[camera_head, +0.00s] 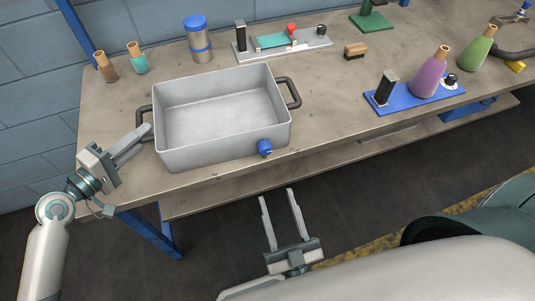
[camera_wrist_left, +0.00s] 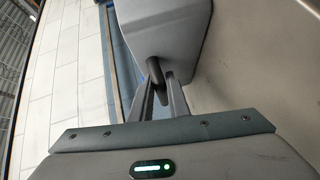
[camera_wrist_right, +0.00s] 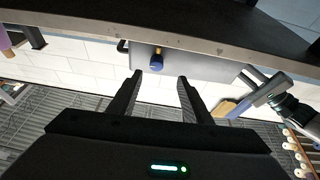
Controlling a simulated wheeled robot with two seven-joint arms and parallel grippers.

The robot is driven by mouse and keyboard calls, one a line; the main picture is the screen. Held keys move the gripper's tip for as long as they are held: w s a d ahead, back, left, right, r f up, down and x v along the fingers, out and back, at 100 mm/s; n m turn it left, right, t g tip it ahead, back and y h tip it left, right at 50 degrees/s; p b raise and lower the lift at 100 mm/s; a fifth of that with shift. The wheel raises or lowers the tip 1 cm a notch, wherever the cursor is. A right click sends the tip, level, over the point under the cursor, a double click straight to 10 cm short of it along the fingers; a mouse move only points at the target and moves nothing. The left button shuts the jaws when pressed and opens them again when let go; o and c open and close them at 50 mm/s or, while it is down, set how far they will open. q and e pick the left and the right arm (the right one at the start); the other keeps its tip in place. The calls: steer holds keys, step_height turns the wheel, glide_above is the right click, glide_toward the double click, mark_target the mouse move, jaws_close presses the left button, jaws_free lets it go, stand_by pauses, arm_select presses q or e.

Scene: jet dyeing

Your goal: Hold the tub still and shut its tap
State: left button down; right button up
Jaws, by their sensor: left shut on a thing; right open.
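A grey rectangular tub (camera_head: 222,148) stands upright on the workbench, with a dark handle at each end. Its blue tap (camera_head: 264,148) is low on the front wall, near the right corner. My left gripper (camera_head: 143,137) is shut on the tub's left handle (camera_wrist_left: 156,70), which shows between its fingers in the left wrist view. My right gripper (camera_head: 279,192) is open and empty, in front of the bench edge and apart from the tap. In the right wrist view the tap (camera_wrist_right: 156,66) appears beyond and between its fingertips. The tub looks empty.
The bench front right of the tub is clear.

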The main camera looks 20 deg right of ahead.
mark_target(266, 152)
steer(key=shift+s+d+r, duration=0.2)
steer(key=shift+r, duration=0.2)
steer(key=x, duration=1.2)
steer(key=shift+d, duration=0.1)
steer(key=shift+m, duration=0.3)
steer(key=c, duration=1.1)
